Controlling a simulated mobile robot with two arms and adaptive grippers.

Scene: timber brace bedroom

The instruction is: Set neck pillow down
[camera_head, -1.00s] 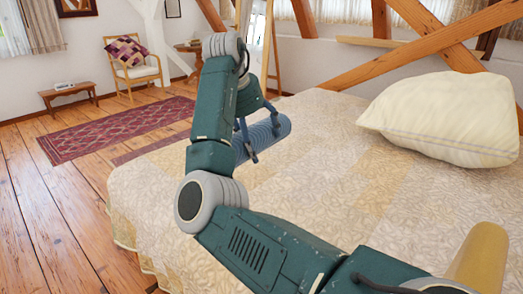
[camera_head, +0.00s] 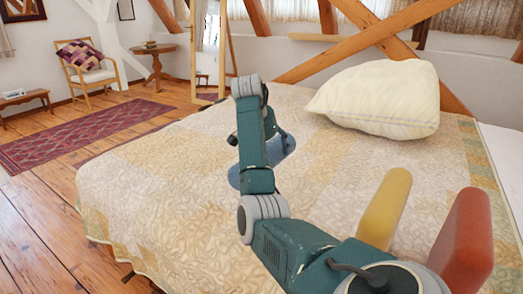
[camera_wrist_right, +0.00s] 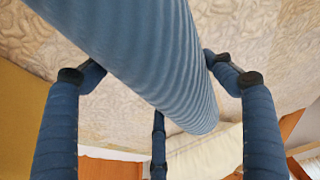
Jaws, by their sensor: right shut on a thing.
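The neck pillow (camera_wrist_right: 150,55) is a blue, ribbed roll. My right gripper (camera_wrist_right: 158,88) is shut on it, with dark blue fingers on both sides in the right wrist view. In the head view, the pillow (camera_head: 234,177) shows on both sides of my green forearm, over the left-middle part of the bed. My forearm hides its middle and most of the right gripper (camera_head: 268,143). The quilted bed (camera_head: 180,205) lies below it. I cannot tell whether the pillow touches the quilt. My left gripper is not in view.
A cream pillow (camera_head: 375,100) lies at the bed's far right. A yellow upright shape (camera_head: 386,208) and a red one (camera_head: 466,240) stand close to my arm. The quilt around the roll is bare. A mirror (camera_head: 208,50) stands behind the bed, a rug (camera_head: 75,135) at left.

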